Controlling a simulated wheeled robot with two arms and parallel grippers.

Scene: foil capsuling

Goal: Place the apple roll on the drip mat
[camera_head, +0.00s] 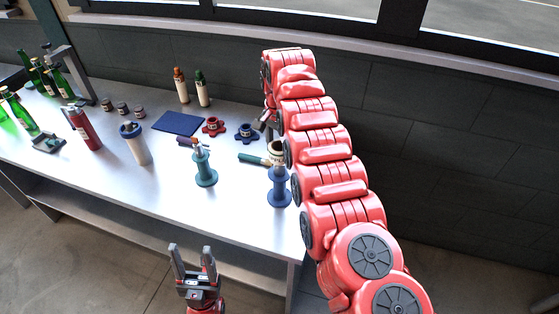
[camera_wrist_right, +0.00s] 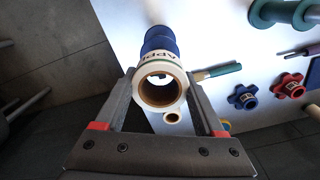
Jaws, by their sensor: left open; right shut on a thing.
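The apple roll (camera_wrist_right: 162,84), a pale hollow ring lettered "APPL", is between the fingers of my right gripper (camera_wrist_right: 161,92), which is shut on it. In the head view the roll (camera_head: 276,148) shows at the top of the blue stand (camera_head: 280,188), partly behind my right arm. I cannot tell if it still touches the stand. The drip mat appears to be the flat dark-blue square (camera_head: 178,123), bare, on the table to the left of the roll. My left gripper (camera_head: 193,262) is open and empty in front of the table.
A green-handled tool (camera_head: 252,158) lies beside the roll. A teal stand (camera_head: 205,168), a red knob (camera_head: 213,127) and a blue knob (camera_head: 246,133) are between the stand and the mat.

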